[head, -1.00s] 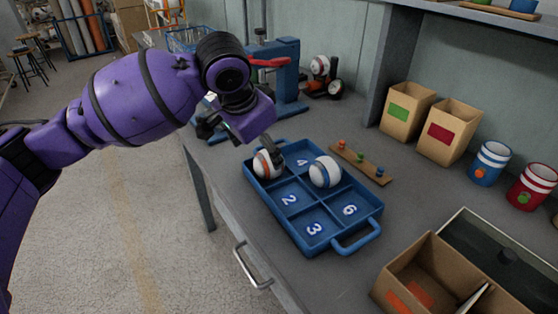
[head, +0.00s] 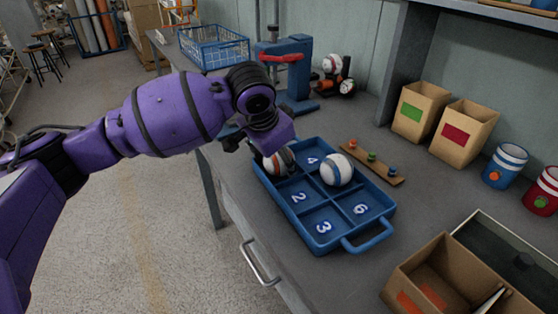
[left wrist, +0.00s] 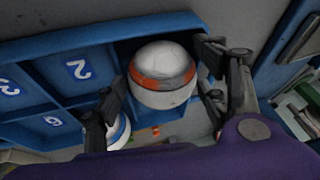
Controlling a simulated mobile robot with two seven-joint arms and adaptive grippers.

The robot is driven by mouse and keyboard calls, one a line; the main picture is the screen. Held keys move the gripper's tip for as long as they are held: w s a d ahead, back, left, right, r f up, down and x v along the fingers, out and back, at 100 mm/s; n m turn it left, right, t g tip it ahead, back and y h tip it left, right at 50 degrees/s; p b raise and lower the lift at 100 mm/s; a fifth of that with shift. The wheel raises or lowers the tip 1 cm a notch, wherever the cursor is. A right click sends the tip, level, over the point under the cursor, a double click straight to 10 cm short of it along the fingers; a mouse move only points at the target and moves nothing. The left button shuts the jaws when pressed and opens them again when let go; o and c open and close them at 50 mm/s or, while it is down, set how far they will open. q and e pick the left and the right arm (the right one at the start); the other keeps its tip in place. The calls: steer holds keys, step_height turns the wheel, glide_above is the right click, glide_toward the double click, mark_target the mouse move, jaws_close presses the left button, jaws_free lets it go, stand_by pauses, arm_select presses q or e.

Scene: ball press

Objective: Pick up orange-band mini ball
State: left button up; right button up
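The orange-band ball (head: 279,162) is white with an orange stripe and sits in the back-left compartment of the blue tray (head: 352,243). My left gripper (head: 256,150) is over it in the head view and hides part of it. In the left wrist view the ball (left wrist: 163,76) lies between the spread fingers of my left gripper (left wrist: 160,82). One finger is close beside the ball on the right; whether it touches I cannot tell. The left finger shows a gap. A blue-band ball (head: 337,169) sits in a neighbouring compartment. My right gripper is not in view.
A blue press with a red handle (head: 283,58) stands behind the tray. A wooden strip with coloured pegs (head: 372,164) lies to its right. Open cartons (head: 465,132), striped cups (head: 505,166) and a brown box (head: 440,280) stand further right.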

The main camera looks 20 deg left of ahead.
arm_select(q)
steer(key=c, duration=0.6)
